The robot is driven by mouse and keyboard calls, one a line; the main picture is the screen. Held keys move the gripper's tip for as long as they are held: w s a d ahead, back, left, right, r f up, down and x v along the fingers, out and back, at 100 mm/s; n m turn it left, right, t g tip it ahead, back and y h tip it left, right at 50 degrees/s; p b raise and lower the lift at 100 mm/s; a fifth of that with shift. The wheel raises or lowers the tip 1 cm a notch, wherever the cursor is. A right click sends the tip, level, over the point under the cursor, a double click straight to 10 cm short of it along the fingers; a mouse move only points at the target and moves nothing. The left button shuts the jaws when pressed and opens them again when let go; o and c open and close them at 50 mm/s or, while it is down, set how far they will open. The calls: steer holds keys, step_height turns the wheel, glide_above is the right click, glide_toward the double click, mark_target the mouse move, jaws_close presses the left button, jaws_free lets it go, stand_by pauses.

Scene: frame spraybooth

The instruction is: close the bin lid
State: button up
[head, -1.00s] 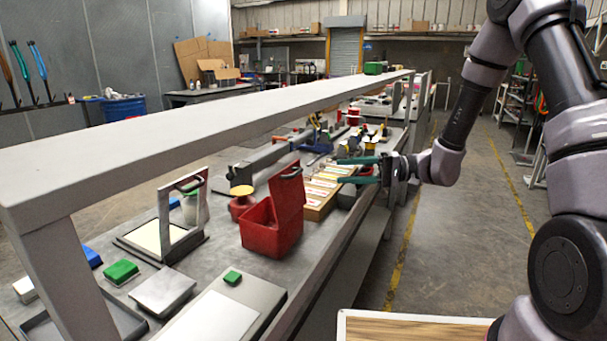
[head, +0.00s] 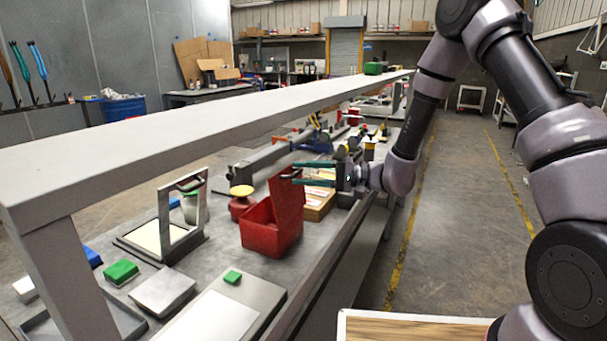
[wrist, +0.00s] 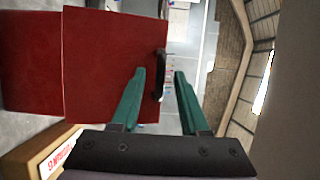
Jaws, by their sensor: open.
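The red bin (head: 268,236) stands on the grey bench. Its red lid (head: 287,200) is raised, standing up from the bin's right rear side, with a dark handle near its top edge. My gripper (head: 304,172) is just behind and to the right of the lid's top, its green fingers pointing left. In the wrist view the lid (wrist: 105,60) fills the upper left, and its black handle (wrist: 160,75) lies close to the fingertips. My gripper (wrist: 158,78) is open there, with a gap between the fingers. I cannot tell whether a finger touches the handle.
A long grey shelf (head: 200,110) runs above the bench. A metal frame (head: 183,215) stands left of the bin, and a red pot with a yellow top (head: 242,192) is behind it. A wooden box with labels (head: 318,205) is right of the lid.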

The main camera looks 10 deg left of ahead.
steer(key=shift+a, duration=0.1)
jaws_close()
stand_by(1.4)
